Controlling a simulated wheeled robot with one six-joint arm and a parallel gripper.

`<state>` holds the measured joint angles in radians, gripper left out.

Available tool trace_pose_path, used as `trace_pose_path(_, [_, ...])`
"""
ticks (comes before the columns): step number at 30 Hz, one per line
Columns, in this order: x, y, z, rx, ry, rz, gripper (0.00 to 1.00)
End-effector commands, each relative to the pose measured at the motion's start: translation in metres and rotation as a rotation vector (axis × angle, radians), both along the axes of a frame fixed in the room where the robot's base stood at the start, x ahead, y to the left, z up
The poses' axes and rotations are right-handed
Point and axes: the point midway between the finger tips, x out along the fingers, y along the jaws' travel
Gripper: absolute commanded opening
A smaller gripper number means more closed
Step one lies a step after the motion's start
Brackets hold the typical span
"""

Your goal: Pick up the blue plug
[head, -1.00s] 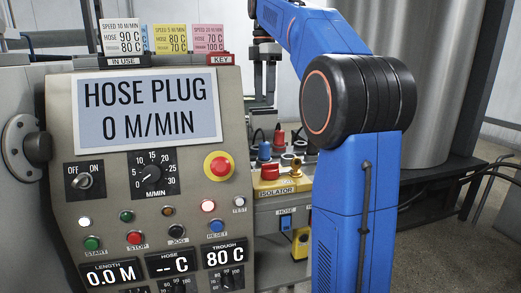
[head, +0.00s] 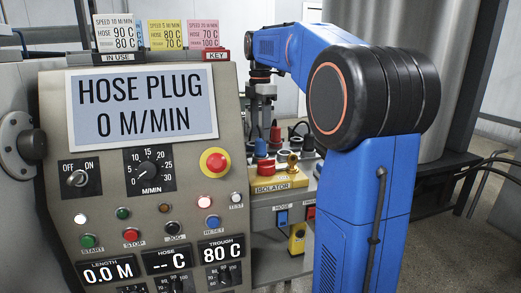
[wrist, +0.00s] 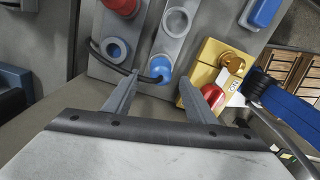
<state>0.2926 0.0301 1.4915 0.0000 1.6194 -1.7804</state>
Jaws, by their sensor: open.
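The blue plug (wrist: 160,67) shows in the wrist view as a rounded blue end with a dark cable, on a grey plate. In the head view a blue plug (head: 261,148) stands among the plugs behind the yellow isolator. My gripper (wrist: 159,84) is open and empty. Its two fingers point towards the blue plug, which lies between their lines, just beyond the tips. In the head view my gripper (head: 262,108) hangs above the plugs; its fingertips are hard to make out.
The control panel (head: 236,250) stands at the left.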

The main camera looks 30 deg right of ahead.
Motion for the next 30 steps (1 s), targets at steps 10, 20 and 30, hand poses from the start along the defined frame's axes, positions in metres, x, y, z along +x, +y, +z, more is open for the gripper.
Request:
trace_pose_path(10, [-0.002, 0.000, -0.043, 0.000, 0.001, 0.000, 0.51])
trace_pose_path(20, [-0.002, 0.000, -0.047, 0.000, 0.000, 0.000, 0.49])
trace_pose_path(30, [-0.001, 0.000, -0.047, 0.000, 0.000, 0.000, 0.05])
